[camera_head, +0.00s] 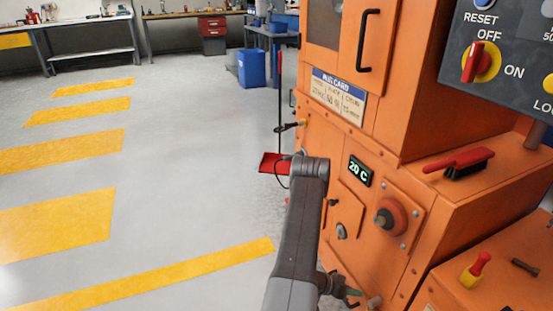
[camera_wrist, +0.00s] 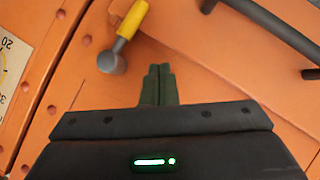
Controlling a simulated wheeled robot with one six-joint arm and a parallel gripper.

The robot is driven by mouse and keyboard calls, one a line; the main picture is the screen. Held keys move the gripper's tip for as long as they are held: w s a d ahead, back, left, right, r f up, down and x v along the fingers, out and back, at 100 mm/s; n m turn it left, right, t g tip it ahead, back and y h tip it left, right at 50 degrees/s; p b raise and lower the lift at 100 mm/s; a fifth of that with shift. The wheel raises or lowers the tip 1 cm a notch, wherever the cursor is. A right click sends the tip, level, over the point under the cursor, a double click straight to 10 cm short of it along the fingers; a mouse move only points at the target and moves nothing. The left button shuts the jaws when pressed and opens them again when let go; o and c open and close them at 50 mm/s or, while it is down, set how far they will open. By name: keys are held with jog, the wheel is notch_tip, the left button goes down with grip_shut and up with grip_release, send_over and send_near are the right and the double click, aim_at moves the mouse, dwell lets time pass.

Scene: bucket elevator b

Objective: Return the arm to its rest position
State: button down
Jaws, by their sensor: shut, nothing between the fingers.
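My arm reaches up from the bottom of the head view, bends at a grey elbow, and drops in front of the orange machine (camera_head: 375,215). My gripper (camera_head: 352,293) shows only partly there, low beside the machine's front; the arm hides some of it. In the wrist view my gripper (camera_wrist: 160,72) has its two dark green fingers together with nothing between them. Orange machine surface (camera_wrist: 210,80) lies beyond the fingertips. I cannot tell the exact gap between them.
A yellow-handled part (camera_wrist: 128,30) with a grey round end lies just left of the fingers. A dark bar handle (camera_wrist: 265,25) is at upper right. A red-handled brush (camera_head: 460,162) rests on the machine's ledge. A red dustpan (camera_head: 272,163) stands behind my elbow. Left floor is clear.

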jog(key=s+a+r+m+t+y+p, duration=0.1)
jog(key=s+a+r+m+t+p, duration=0.1)
jog(key=a+r+p, duration=0.3)
jog(key=a+r, duration=0.4)
jog(key=r, duration=0.3)
jog(key=shift+r+m+t+y, duration=0.25)
jog(key=shift+m+t+y, duration=0.05)
jog(key=shift+t, duration=0.1)
dwell(0.5)
